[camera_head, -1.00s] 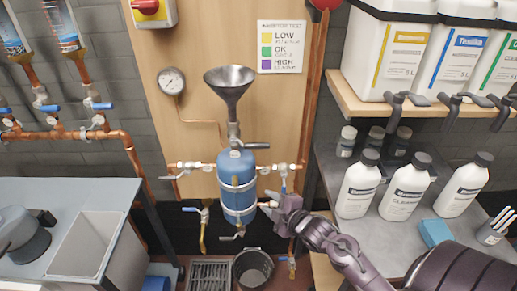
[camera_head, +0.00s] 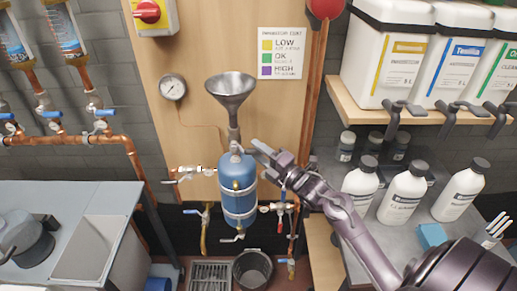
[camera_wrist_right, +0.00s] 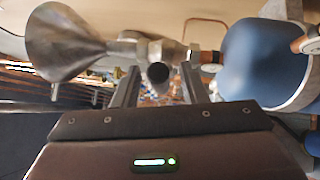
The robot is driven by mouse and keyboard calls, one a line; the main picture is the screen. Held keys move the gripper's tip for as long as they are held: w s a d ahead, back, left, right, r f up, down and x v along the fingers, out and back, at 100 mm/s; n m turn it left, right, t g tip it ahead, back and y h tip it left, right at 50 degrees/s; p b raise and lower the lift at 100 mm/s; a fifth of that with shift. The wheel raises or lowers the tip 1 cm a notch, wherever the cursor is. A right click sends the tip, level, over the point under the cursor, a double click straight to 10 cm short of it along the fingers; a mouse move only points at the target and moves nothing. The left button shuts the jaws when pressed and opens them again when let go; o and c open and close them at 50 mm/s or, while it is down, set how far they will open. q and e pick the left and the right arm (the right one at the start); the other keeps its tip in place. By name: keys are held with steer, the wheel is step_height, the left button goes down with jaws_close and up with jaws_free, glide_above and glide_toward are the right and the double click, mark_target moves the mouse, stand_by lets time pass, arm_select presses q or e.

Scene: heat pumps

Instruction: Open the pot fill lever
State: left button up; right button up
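The blue pot (camera_head: 237,178) hangs upright on the wooden board, with the grey metal funnel (camera_head: 231,92) above it. The fill valve (camera_head: 234,135) sits on the pipe between them. My right gripper (camera_head: 262,148) is just right of this valve and covers where its lever was visible. In the right wrist view, the funnel (camera_wrist_right: 65,45) is at left and the pot (camera_wrist_right: 262,62) at right. The right gripper's two fingers (camera_wrist_right: 160,88) are apart. A dark round end (camera_wrist_right: 158,73), possibly the lever, shows between them; contact cannot be told. My left gripper is out of view.
Side pipes with small valves (camera_head: 190,172) flank the pot. A bucket (camera_head: 252,268) stands on the floor below. White bottles (camera_head: 404,192) stand on the right counter, near my right arm. A shelf (camera_head: 365,103) with large canisters is above them.

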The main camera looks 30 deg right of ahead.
steer(key=shift+w+a, duration=0.1)
steer(key=shift+w, duration=0.2)
jaws_close()
